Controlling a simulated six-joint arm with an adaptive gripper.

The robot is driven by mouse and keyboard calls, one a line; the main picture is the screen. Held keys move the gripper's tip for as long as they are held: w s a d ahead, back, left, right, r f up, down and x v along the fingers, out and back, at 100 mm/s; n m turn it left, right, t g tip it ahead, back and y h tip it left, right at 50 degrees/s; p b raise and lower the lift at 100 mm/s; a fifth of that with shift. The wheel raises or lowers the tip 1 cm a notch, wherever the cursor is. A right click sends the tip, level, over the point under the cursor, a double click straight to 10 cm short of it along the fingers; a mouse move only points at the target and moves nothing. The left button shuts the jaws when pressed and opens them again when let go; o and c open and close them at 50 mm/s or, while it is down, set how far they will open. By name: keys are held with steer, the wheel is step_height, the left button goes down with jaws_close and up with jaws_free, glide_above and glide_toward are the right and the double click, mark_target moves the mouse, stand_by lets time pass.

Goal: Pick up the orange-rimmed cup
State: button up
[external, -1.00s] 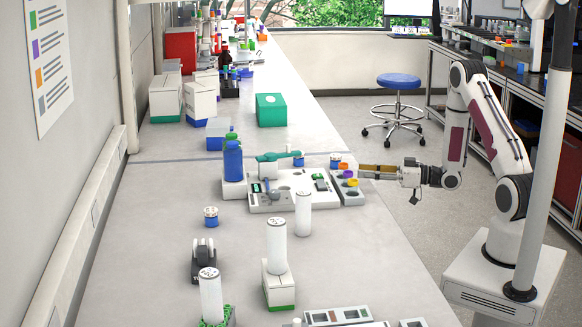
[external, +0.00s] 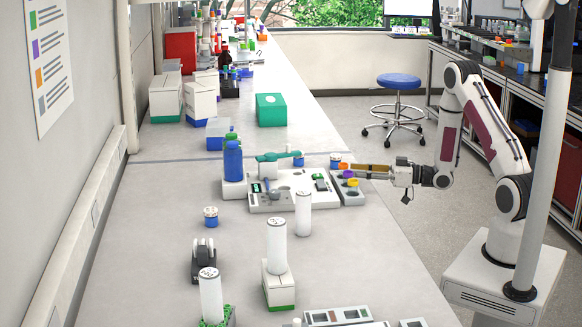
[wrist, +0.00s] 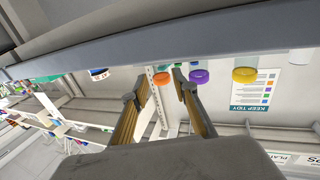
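The orange-rimmed cup (external: 343,166) stands at the far end of a short row in a grey rack (external: 350,198) on the bench. In the wrist view its orange rim (wrist: 162,79) shows between my two fingertips, ahead of them. My gripper (external: 353,168) is level, reaching in from the right, with its tips close to the cup. In the wrist view my gripper (wrist: 158,90) is open, with a gap between the fingers. I cannot tell whether a finger touches the cup. The cup's lower body is hidden.
A purple-rimmed cup (wrist: 199,76) is right beside one finger, and a yellow-rimmed cup (wrist: 244,75) is farther along. A blue-banded jar (external: 335,160) stands just behind the rack. A white device (external: 290,203) is left of it.

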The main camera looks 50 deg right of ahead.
mark_target(343, 168)
steer(key=shift+w, duration=0.1)
steer(key=shift+x, duration=2.5)
steer(key=shift+r, duration=0.15)
steer(key=c, duration=0.7)
